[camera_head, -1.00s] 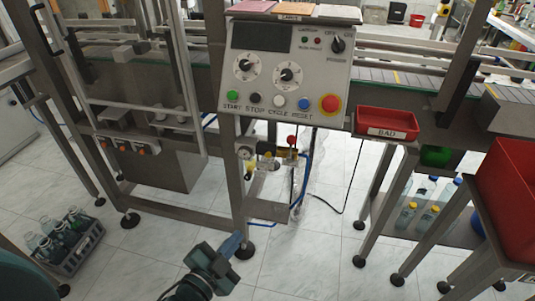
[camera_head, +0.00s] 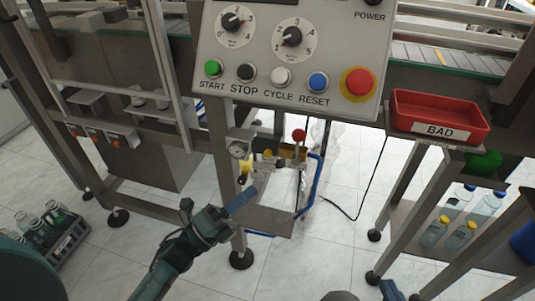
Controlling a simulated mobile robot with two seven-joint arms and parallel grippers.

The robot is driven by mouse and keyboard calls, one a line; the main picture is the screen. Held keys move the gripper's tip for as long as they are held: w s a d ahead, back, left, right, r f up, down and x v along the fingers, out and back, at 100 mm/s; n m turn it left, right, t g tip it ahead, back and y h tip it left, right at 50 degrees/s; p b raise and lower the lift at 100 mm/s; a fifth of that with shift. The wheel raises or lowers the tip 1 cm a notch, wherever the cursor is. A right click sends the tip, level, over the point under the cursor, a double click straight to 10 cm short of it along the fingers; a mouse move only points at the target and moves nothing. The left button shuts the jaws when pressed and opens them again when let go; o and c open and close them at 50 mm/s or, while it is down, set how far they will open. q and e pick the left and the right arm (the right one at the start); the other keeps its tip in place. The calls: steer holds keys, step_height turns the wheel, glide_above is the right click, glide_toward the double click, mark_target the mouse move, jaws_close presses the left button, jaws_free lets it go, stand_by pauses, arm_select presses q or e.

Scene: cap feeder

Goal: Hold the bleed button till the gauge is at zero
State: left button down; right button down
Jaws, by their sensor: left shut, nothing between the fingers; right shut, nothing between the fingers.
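A small round pressure gauge (camera_head: 238,150) sits on the air unit (camera_head: 265,165) below the control panel; its needle is too small to read. Yellow parts (camera_head: 246,166) and a red ball knob (camera_head: 299,135) show around the unit. I cannot tell which part is the bleed button. My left gripper (camera_head: 243,201) is shut and empty, its blue fingers pointing up and right, just below the air unit in the picture. I cannot tell whether it touches anything. Only the blue tip of my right gripper (camera_head: 390,290) shows at the bottom edge; it is shut.
The control panel (camera_head: 262,62) with dials and buttons overhangs the air unit. A steel leg (camera_head: 224,180) stands beside the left gripper. A blue hose (camera_head: 315,185) loops at the unit's right. A red BAD tray (camera_head: 440,112) is at right, a bottle crate (camera_head: 60,245) at lower left.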

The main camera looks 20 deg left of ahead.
mark_target(268, 153)
arm_select(q)
steer(key=shift+w, duration=0.15)
arm_select(e)
steer(key=shift+f, duration=0.1)
